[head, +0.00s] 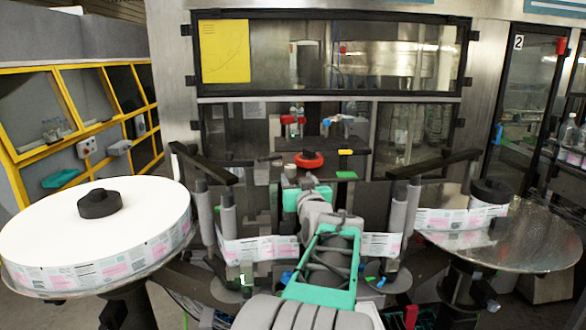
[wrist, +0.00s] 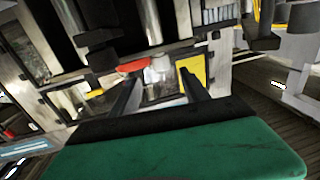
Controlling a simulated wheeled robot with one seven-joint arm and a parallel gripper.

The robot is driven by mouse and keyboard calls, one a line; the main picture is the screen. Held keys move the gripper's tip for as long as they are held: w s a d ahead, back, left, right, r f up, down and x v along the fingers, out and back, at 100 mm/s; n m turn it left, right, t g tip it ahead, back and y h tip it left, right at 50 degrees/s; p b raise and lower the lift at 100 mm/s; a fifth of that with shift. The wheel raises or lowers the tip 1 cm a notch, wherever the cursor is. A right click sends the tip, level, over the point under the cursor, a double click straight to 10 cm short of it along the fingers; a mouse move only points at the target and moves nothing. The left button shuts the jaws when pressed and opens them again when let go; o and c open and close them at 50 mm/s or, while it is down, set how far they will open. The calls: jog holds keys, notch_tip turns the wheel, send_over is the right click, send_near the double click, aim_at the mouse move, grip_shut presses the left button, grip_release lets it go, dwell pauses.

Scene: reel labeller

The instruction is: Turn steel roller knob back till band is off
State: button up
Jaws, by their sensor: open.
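A grey metallic piece, which looks like the steel knob (wrist: 158,74), shows beyond and between the fingertips in the wrist view. In the head view a small steel piece (head: 291,171) sits left of the red handwheel (head: 308,160); I cannot tell whether it is the same part. My gripper (wrist: 160,84) is open, its two dark fingers apart, with no contact visible. In the head view my arm hides the fingers. The printed label band (head: 258,248) runs behind my arm between the rollers. It reaches the right plate (head: 530,240). Whether it touches the steel roller is hidden.
A large white reel (head: 95,228) with a black hub stands at the left. Grey upright rollers (head: 227,218) and dark guide arms flank my arm. A yellow block (head: 345,152) and red-blue fittings sit behind. A glazed machine front closes the back.

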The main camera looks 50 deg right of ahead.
aim_at(292, 170)
jog(key=p+x, duration=0.3)
jog(key=x, duration=0.3)
jog(key=shift+w+d, duration=0.15)
jog(key=shift+w, duration=0.25)
jog(key=shift+w+d+f, duration=0.1)
jog(key=shift+w+d, duration=0.2)
grip_shut()
